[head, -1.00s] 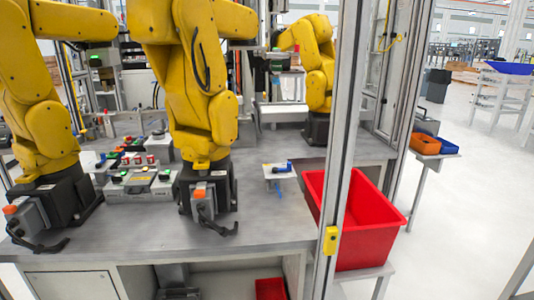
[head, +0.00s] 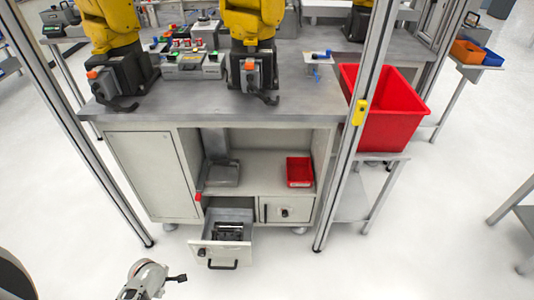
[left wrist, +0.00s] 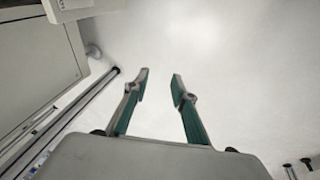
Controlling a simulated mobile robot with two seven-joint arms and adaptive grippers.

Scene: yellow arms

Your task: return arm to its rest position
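My left gripper (left wrist: 160,78) shows in the left wrist view with its two teal-lined fingers apart. Nothing is between them, and pale floor lies beyond the fingertips. In the head view a white and grey part of my arm (head: 146,280) with a dark end piece shows at the bottom left, in front of the cabinet. I cannot make out fingers on it there. My right gripper is in neither view.
An open drawer (head: 222,251) with dark contents sticks out of the grey cabinet (head: 153,172). Metal posts (head: 360,125) stand at both sides. A red bin (head: 393,125) stands at the right. The floor (head: 420,250) in front is mostly clear.

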